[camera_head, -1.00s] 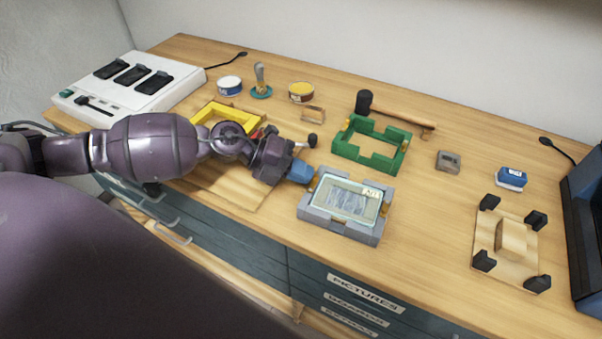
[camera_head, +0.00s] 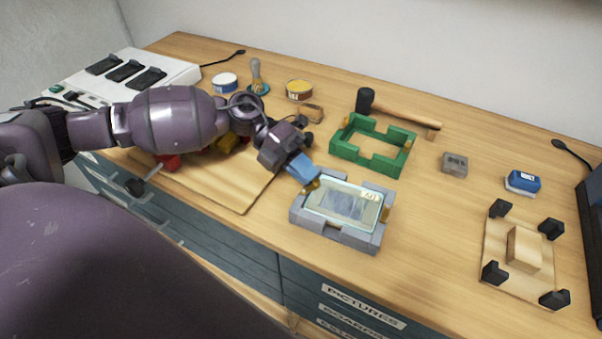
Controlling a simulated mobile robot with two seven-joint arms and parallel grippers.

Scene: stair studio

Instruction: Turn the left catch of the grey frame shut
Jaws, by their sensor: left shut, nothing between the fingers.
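The grey frame (camera_head: 331,232) lies on the bench in the middle of the view. A picture under a clear pane (camera_head: 342,204) sits inside it. The left catch (camera_head: 312,186), a small brass piece, is at the frame's upper left side, partly hidden by my gripper. The right catch (camera_head: 385,214) shows at the right side. My left gripper (camera_head: 306,174), with blue fingers, is shut and empty. It points down right, with its tips at or just above the left catch; I cannot tell if they touch. My right gripper is not in view.
A green frame (camera_head: 345,150) and a mallet (camera_head: 400,112) lie behind. A wooden board (camera_head: 240,195), with red and yellow parts on it, is under my arm. A black-cornered jig (camera_head: 500,285) stands right.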

